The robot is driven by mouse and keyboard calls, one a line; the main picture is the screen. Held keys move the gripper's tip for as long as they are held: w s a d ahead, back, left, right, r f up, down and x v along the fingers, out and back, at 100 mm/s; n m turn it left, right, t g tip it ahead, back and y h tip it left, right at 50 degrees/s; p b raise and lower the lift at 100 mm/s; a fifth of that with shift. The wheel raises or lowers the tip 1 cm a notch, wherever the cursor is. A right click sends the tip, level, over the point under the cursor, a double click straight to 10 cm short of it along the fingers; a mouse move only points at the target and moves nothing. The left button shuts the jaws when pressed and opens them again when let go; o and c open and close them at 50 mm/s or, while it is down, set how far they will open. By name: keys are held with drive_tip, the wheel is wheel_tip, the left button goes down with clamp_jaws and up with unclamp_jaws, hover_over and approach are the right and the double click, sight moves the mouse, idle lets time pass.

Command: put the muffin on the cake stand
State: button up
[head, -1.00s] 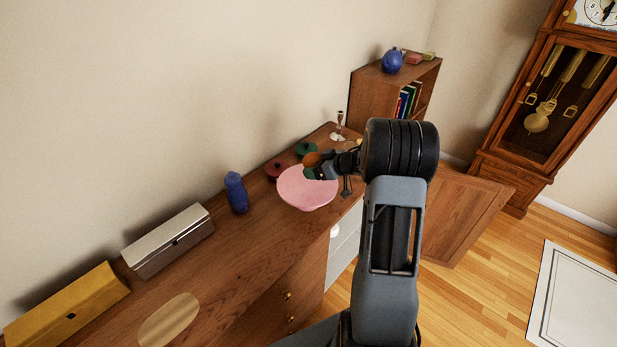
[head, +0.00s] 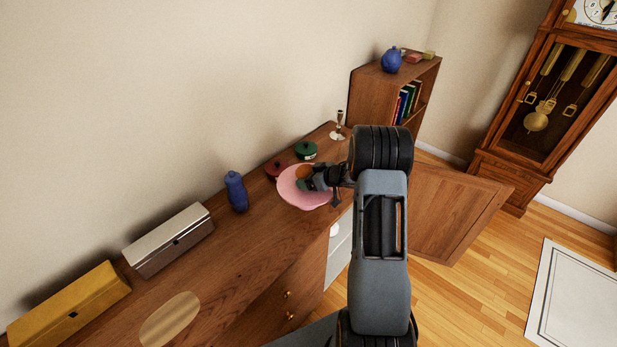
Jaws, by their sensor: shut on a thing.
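The pink cake stand (head: 298,196) stands on the wooden sideboard top, towards its far end. My gripper (head: 307,178) is over the stand's plate, reaching in from the right. It is shut on the orange-brown muffin (head: 303,172), which is partly hidden by the gripper. I cannot tell whether the muffin touches the plate or is a little above it. The right part of the plate is hidden behind my gripper and wrist.
A red pot (head: 277,170) and a green pot (head: 306,150) stand close behind the stand. A candlestick (head: 339,127) is farther back. A blue bottle (head: 236,191) stands to the left. The sideboard top (head: 250,240) is clear in front.

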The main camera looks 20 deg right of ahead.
drive_tip(key=shift+f, duration=0.2)
drive_tip(key=o, duration=0.8)
drive_tip(key=shift+r, duration=0.1)
